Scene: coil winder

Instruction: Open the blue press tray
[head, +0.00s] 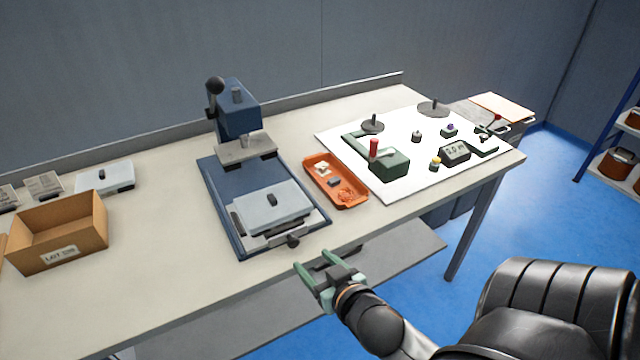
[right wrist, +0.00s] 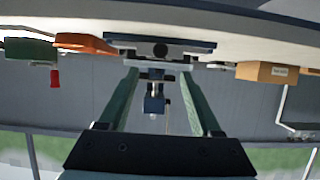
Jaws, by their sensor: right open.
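The blue press (head: 237,115) stands on the table with its blue base extending toward the front edge. Its tray (head: 240,228) sits at the front of that base under a light grey lidded block (head: 270,207). A dark round knob (head: 292,241) sticks out from the tray's front. The knob also shows in the right wrist view (right wrist: 161,50), roughly between the fingers. My right gripper (head: 314,262) is open and empty, just in front of the knob near the table's front edge. In the right wrist view its two green fingers (right wrist: 162,72) are apart. My left gripper is not in view.
An orange tray (head: 352,203) with small parts lies right of the press. Further right, a white mat (head: 400,182) carries green devices. A cardboard box (head: 57,232) stands at left. A shelf (head: 395,264) runs below the tabletop. The table between box and press is clear.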

